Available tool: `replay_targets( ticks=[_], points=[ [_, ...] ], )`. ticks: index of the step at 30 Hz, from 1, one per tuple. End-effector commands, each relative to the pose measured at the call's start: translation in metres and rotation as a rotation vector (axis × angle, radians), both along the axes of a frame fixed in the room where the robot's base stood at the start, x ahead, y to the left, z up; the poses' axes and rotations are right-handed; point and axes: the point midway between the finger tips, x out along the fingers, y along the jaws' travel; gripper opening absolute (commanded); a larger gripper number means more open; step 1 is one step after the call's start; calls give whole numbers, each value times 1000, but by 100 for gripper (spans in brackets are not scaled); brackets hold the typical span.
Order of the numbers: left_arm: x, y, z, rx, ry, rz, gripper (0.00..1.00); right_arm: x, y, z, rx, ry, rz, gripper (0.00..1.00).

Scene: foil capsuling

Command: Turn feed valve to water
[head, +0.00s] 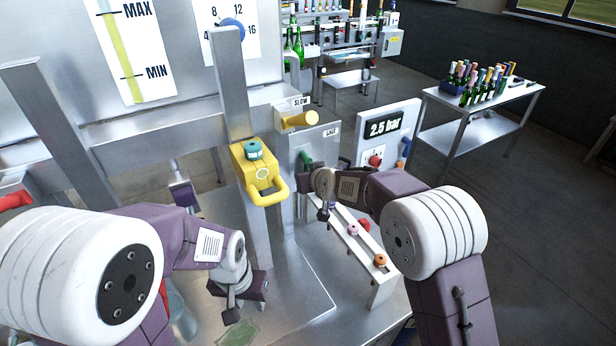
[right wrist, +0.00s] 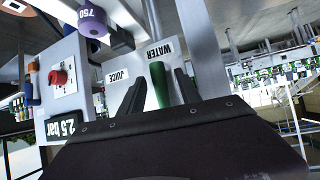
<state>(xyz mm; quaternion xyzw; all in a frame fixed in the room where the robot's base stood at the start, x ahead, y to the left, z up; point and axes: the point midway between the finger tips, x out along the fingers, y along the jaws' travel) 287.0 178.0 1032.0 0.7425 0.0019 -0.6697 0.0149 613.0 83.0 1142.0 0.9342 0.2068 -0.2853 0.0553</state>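The feed valve's green handle (right wrist: 159,84) is in the right wrist view, in front of a grey panel. The white WATER label (right wrist: 153,52) and JUICE label (right wrist: 117,75) are on that panel, both upside down in this view. My right gripper (right wrist: 160,92) is open, with one dark finger on each side of the handle and gaps between. In the head view the green handle (head: 305,157) shows small, just beyond the right gripper (head: 312,172). My left gripper (head: 238,298) hangs low over the steel table; its finger gap is unclear.
A 2.5 bar panel (head: 388,138) stands to the right. A rail (head: 350,240) with small coloured pieces is below the right arm. A bottle table (head: 470,108) stands farther back.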

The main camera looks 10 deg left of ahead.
Motion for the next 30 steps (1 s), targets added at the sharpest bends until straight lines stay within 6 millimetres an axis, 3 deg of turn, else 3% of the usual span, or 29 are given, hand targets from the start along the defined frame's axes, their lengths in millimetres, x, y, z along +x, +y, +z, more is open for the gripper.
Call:
replay_targets(
  ticks=[14,30],
  points=[
    [0,0,4,0,0,0,36,-61,-28,46,1,-1,-1,40],
    [0,0,4,0,0,0,36,-65,-30,48,0,0,0,40]
  ],
)
